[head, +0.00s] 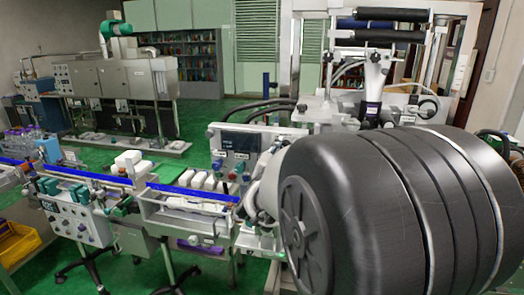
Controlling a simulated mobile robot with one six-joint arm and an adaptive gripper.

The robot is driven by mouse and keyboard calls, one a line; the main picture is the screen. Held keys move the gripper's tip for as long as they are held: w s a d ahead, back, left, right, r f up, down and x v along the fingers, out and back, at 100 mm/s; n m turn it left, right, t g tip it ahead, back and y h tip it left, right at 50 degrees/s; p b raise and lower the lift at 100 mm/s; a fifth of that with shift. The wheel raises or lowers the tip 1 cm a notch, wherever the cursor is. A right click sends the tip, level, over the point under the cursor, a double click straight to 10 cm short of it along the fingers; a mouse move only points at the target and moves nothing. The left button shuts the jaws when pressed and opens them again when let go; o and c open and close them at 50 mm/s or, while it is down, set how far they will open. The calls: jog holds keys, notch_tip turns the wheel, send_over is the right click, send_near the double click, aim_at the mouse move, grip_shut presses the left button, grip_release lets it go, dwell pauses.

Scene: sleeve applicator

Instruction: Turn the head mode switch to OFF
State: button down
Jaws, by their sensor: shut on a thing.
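A grey control panel (236,143) with a dark display stands at the middle of the head view. Small coloured knobs and buttons (231,188) sit below the display. Their labels are too small to read, so I cannot tell which one is the head mode switch. The pale end of my gripper (252,192) reaches the lower right side of the panel. It is shut on a small control there. My arm covers much of that spot, and the fingertips and the control between them are mostly hidden.
A conveyor with blue rails (192,193) runs left from the panel, with white packs (207,181) on it. A yellow crate (18,243) lies at the far left. Grey machinery (115,78) and shelves (190,60) stand behind. Green floor is open between them. My arm fills the right foreground.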

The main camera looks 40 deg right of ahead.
jog(key=c, duration=1.4)
grip_release()
jog(key=v, duration=1.2)
jog(key=shift+a, duration=0.1)
jog(key=a+f+n+t+y, duration=0.1)
jog(key=a+f+n+y, duration=0.2)
jog(key=a+n+y, duration=0.5)
jog(key=a+f+n+y, duration=0.15)
jog(key=a+y, duration=0.25)
jog(key=a, duration=0.7)
jog(key=s+a+f+n+g, duration=0.1)
jog(key=s+f+g, duration=0.1)
jog(key=s, duration=0.4)
jog(key=s+a+f+n+g+y, duration=0.1)
jog(key=s+f+g, duration=0.2)
jog(key=s, duration=0.4)
jog(key=s+a+f+n+g, duration=0.1)
jog(key=s+f+n+g, duration=0.1)
jog(key=s, duration=0.4)
jog(key=shift+s+f+g+y, duration=0.15)
jog(key=shift+f+g, duration=0.15)
jog(key=shift+f, duration=0.3)
jog(key=shift+s+f+g+y, duration=0.15)
jog(key=shift+f+g, duration=0.15)
jog(key=shift+f, duration=0.3)
